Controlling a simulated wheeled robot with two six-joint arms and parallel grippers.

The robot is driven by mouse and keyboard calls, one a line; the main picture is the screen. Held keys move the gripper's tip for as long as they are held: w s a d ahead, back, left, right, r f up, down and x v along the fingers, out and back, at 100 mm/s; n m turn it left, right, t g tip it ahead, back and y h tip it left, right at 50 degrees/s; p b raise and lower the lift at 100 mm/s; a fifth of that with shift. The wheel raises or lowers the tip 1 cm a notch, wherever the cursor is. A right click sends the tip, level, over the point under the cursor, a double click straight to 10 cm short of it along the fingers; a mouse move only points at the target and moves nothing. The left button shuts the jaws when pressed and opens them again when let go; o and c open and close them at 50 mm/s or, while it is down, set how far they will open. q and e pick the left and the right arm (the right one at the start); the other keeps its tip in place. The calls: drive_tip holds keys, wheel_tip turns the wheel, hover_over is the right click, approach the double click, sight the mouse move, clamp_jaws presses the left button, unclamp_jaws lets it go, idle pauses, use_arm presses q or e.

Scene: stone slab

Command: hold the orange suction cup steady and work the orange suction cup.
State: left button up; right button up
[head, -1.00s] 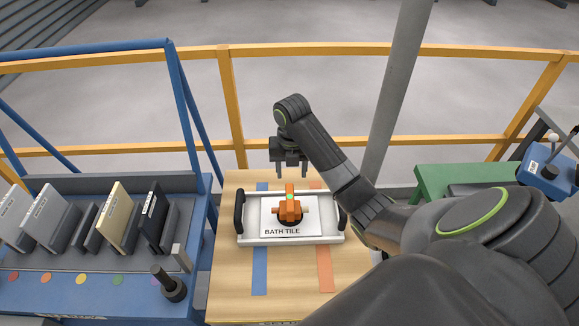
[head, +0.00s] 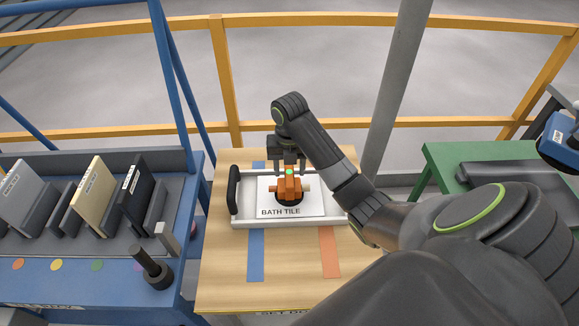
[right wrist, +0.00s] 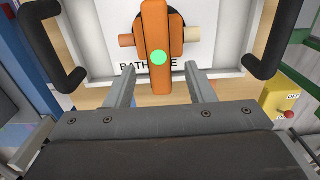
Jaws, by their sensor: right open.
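The orange suction cup (head: 288,188) stands on the white bath tile (head: 308,210), which lies in a white tray (head: 245,220) with black handles on the wooden table. A green light shows on top of the cup. My right gripper (head: 289,164) is open at the far side of the cup. In the right wrist view its two fingers (right wrist: 160,78) are apart, one on each side of the orange lever (right wrist: 155,30), with gaps between finger and lever. Part of the tray's right side is hidden behind my right arm in the head view. My left gripper is not in view.
A blue rack (head: 90,275) with upright slabs (head: 95,190) stands at the left. A green table (head: 440,165) is at the right. A yellow railing (head: 228,90) runs behind, and a grey post (head: 395,85) rises behind my arm. The table's front is clear.

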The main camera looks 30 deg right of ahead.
sight(290, 175)
drive_tip(key=shift+f+b, duration=0.75)
drive_tip(key=shift+f, duration=1.5)
drive_tip(key=shift+c, duration=0.4)
clamp_jaws()
